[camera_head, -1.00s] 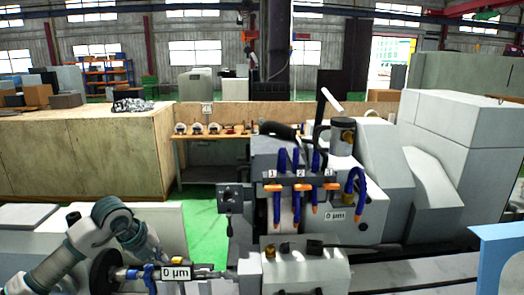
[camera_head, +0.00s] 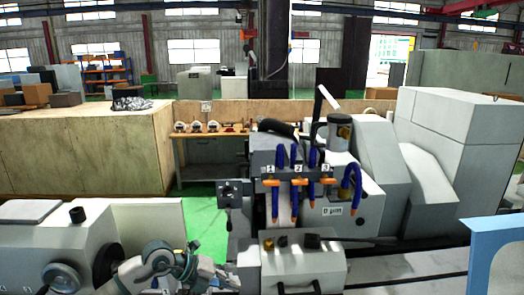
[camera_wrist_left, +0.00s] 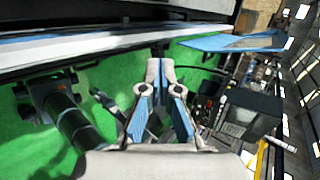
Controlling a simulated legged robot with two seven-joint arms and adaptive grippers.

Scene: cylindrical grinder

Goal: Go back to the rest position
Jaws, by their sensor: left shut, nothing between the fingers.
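My left gripper (camera_wrist_left: 160,70) is shut and empty in the left wrist view, its pale fingertips together and blue pads on the fingers' inner sides. In the head view the left gripper (camera_head: 212,273) is low, at the bottom edge left of centre, in front of the grinder (camera_head: 305,265). My grey and teal left arm (camera_head: 155,262) overlaps the machine there and hides part of it. The arm's lower part is cut off by the frame. My right gripper is not in view.
The workhead (camera_head: 65,250) with a dark round face stands at the left. Blue and orange coolant hoses (camera_head: 298,185) hang over the grinder's middle. A light blue frame (camera_head: 498,260) stands at the right edge. Green floor (camera_head: 205,225) shows behind.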

